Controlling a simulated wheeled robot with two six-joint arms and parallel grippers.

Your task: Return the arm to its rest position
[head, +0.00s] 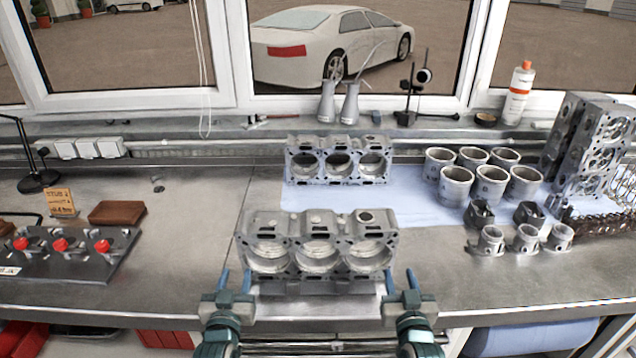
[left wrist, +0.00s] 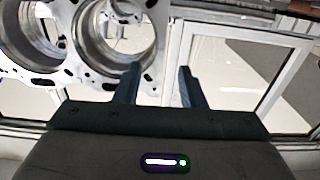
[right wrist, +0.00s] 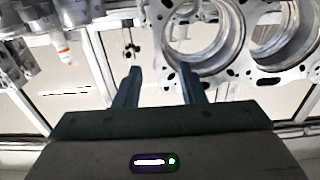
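My left gripper (head: 235,281) is in front of the bench at the left end of the near engine block (head: 318,243). Its fingers are apart with nothing between them; they also show in the left wrist view (left wrist: 158,88). My right gripper (head: 400,281) is at the block's right end. Its fingers are also apart and empty, as the right wrist view (right wrist: 160,88) shows. The near block has three bores and sits at the front of the bench. Both wrist views show its bores close by. I cannot tell whether any fingertip touches it.
A second engine block (head: 338,160) stands behind on a blue mat (head: 415,215). Several cylinder liners (head: 455,185) and pistons (head: 490,241) are at right, beside upright cylinder heads (head: 590,150). A rack with red knobs (head: 65,255) is at left. The bench left of centre (head: 195,225) is clear.

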